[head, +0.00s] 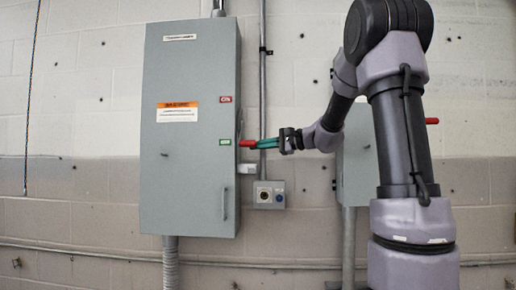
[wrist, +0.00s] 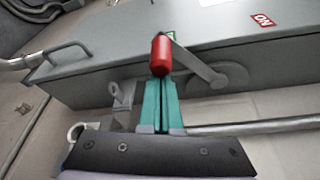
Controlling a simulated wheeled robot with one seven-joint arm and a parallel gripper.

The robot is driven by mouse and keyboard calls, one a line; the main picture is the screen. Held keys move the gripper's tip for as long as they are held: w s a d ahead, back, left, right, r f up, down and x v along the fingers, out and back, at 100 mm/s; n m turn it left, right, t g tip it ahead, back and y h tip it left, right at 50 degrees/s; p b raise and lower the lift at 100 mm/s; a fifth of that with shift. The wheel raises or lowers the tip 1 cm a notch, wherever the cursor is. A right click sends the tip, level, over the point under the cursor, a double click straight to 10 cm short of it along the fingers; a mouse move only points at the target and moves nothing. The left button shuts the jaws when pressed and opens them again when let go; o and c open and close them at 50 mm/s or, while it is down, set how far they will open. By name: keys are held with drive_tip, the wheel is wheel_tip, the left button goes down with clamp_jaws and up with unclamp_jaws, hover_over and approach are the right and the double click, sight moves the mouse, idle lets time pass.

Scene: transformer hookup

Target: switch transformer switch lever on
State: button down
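The grey transformer switch box (head: 188,130) is on the wall left of centre in the head view. Its lever has a red handle (head: 247,143) beside the green label (head: 226,142), below the red ON label (head: 226,99). In the wrist view the lever arm (wrist: 195,62) runs from a round pivot at right to the red handle (wrist: 161,55). The ON label (wrist: 263,20) is at upper right. My gripper (head: 262,143) is at the handle's outer end. Its teal fingers (wrist: 160,97) look pressed together. The handle covers their tips, so contact is unclear.
A second grey box (head: 356,165) with a red handle (head: 432,121) is partly hidden behind my arm. A small outlet box (head: 269,194) is below my gripper. A vertical conduit (head: 263,75) runs beside the switch box. A door handle (head: 225,204) protrudes low on the box.

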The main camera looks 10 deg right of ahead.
wheel_tip(320, 180, up, 15)
drive_tip(key=s+m+g, duration=0.1)
drive_tip(key=m+g, duration=0.5)
drive_tip(key=m, duration=0.5)
drive_tip(key=shift+s+a+r+m, duration=0.15)
drive_tip(key=shift+a+r+m, duration=0.1)
drive_tip(key=shift+m, duration=0.15)
drive_tip(key=shift+r, duration=0.15)
